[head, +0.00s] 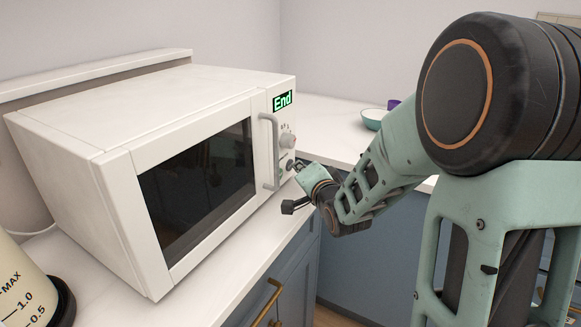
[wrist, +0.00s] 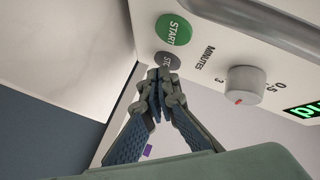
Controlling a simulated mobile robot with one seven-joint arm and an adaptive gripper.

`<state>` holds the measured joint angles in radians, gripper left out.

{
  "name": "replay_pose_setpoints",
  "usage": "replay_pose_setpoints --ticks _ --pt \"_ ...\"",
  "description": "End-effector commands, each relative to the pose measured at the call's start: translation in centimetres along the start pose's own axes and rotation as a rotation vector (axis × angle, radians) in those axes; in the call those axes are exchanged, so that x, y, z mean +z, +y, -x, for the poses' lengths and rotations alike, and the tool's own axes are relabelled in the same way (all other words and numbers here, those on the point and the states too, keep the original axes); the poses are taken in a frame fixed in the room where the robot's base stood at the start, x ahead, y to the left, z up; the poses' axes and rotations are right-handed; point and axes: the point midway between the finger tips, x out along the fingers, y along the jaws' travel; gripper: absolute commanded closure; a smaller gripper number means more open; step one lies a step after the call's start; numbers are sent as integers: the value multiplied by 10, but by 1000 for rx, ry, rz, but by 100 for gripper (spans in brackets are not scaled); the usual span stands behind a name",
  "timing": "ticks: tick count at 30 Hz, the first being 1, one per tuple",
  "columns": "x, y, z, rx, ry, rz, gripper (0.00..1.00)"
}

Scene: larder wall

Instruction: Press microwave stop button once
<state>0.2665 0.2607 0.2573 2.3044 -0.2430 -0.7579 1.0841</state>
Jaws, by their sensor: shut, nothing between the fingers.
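The white microwave (head: 190,97) stands on the counter with its door shut, and its green display (head: 283,100) reads "End". In the wrist view the grey stop button (wrist: 165,60) sits beside the green START button (wrist: 174,30) on the panel. My gripper (wrist: 160,76) is shut and empty, with its fingertips at the stop button, overlapping part of it and its lettering. I cannot tell whether they touch it or whether it is pushed in. In the head view my gripper (head: 296,166) is at the lower part of the control panel, hiding the buttons there.
The door handle (head: 270,152) stands out just left of the panel. The minutes knob (wrist: 244,85) sticks out near the buttons. A teal bowl (head: 373,119) and a purple item (head: 394,104) are on the counter behind. A measuring container (head: 25,285) is at the lower left.

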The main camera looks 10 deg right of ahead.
Motion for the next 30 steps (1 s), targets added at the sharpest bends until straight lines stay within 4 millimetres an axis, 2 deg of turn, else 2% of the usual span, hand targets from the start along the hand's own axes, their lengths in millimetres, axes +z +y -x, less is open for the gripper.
replay_pose_setpoints --ticks 30 --pt "4 -4 -5 0 -1 0 100"
